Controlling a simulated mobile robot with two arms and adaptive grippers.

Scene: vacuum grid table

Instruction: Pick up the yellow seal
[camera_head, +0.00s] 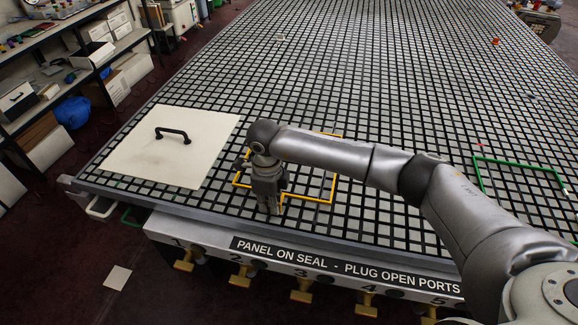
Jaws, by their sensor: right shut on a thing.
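The yellow seal (308,199) is a thin square frame on the black grid table, right of the white panel. Its near edge, right side and part of its left side show; my arm covers much of its far part. My right gripper (270,208) points down at the seal's near edge, toward its left corner, and is shut on it. I cannot tell whether the seal is lifted off the grid. My left gripper is not in view.
A white panel (205,125) with a black handle (172,133) lies on the grid table (390,90) at left. A green seal (525,164) lies at right. Yellow valve handles (301,296) line the front edge below a label strip. Shelves stand at upper left.

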